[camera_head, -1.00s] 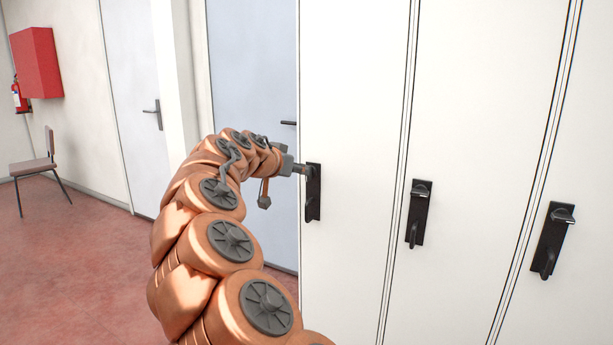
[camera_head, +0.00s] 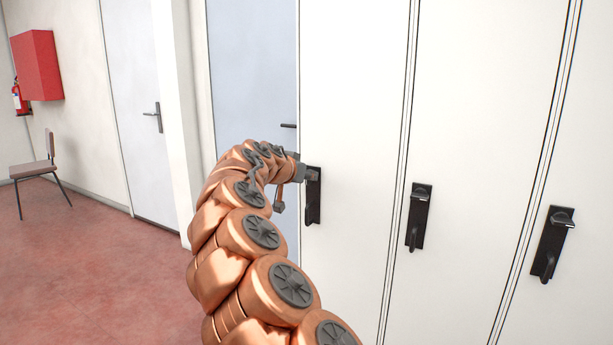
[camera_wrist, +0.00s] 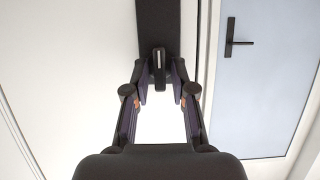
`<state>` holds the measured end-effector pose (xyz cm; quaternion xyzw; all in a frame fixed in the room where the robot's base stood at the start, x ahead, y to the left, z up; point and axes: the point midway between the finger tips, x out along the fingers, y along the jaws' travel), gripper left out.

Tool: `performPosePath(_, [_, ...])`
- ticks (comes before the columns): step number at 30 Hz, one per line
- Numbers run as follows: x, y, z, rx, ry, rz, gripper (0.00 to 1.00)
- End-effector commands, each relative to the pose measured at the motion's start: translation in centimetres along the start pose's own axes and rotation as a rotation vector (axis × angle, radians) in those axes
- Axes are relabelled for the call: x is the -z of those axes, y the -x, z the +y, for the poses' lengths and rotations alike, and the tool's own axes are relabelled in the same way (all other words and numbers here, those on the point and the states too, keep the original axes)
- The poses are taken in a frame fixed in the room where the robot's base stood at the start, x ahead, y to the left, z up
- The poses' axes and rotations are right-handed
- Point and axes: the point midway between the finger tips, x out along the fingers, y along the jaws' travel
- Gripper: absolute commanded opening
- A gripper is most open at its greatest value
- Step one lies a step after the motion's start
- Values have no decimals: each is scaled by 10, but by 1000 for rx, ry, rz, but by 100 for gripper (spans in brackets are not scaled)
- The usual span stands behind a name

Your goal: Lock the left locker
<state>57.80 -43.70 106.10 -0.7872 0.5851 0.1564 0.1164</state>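The left locker (camera_head: 345,90) is a tall white door with a dark lock plate (camera_head: 313,205) near its left edge. In the wrist view the plate (camera_wrist: 158,22) runs down from the top, and a dark knob (camera_wrist: 160,62) with a pale strip stands out from it, lengthwise along the plate. My gripper (camera_head: 308,175) is at the top of this plate; in the wrist view its two fingers (camera_wrist: 160,88) stand either side of the knob. They are apart, with narrow gaps to the knob. My gripper hides the knob in the head view.
Two more white lockers stand to the right, with dark lock plates (camera_head: 417,217) and (camera_head: 552,243). A pale blue door (camera_head: 250,75) is just left of the left locker. A chair (camera_head: 38,172) stands far left on open red floor (camera_head: 95,270).

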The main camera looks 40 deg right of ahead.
Motion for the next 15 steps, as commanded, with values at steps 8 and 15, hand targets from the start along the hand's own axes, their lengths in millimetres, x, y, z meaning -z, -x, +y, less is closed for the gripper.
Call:
performPosePath(8, [0,0,1,-1,0,-1,0])
performPosePath(15, [0,-1,1,-2,1,-1,0])
